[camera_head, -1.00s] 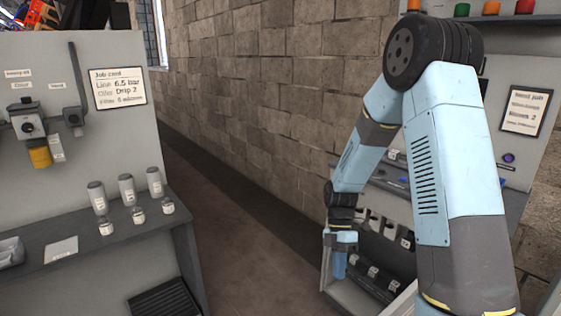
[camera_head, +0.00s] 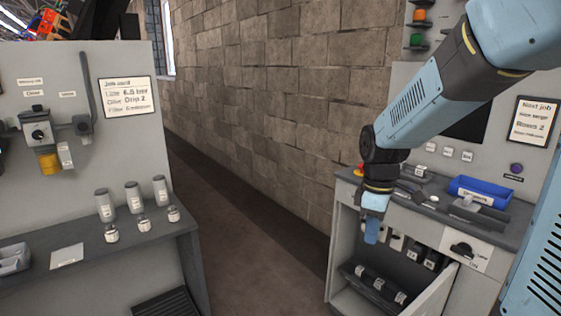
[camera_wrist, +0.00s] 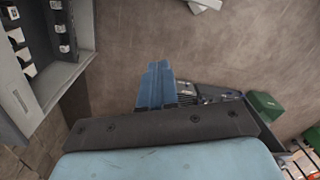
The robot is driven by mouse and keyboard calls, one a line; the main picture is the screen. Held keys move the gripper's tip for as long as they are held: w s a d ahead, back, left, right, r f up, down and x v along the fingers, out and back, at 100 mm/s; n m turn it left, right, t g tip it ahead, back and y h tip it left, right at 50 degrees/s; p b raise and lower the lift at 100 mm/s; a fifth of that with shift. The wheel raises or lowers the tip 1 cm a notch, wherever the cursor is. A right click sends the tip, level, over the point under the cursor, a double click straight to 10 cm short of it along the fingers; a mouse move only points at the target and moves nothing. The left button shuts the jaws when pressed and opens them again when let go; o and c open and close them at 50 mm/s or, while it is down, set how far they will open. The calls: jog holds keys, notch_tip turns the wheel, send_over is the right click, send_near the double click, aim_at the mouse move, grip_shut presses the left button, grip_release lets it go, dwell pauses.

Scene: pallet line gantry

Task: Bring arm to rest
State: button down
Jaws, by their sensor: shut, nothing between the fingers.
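My arm reaches in from the upper right of the head view, its forearm slanting down to the left. My gripper (camera_head: 372,232) hangs pointing down at the front left of the right-hand bench (camera_head: 446,224), before the open compartment under it. In the wrist view its blue fingers (camera_wrist: 156,86) are together with nothing between them, above the brown floor. Part of the bench and its wall panel is hidden behind the arm.
A blue bin (camera_head: 478,191) and tools lie on the right bench; a door (camera_head: 436,296) stands open below. The left bench (camera_head: 90,262) holds grey bottles (camera_head: 133,197) and small jars. Bare floor (camera_head: 240,240) lies between the benches. A green box (camera_wrist: 265,105) shows in the wrist view.

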jog(key=s+d+r+m+t, duration=0.2)
jog(key=s+r+m+t, duration=0.4)
jog(key=s+r+m, duration=0.5)
jog(key=shift+s+d+r+m, duration=0.35)
jog(key=shift+s+m, duration=0.25)
jog(key=shift+s, duration=0.2)
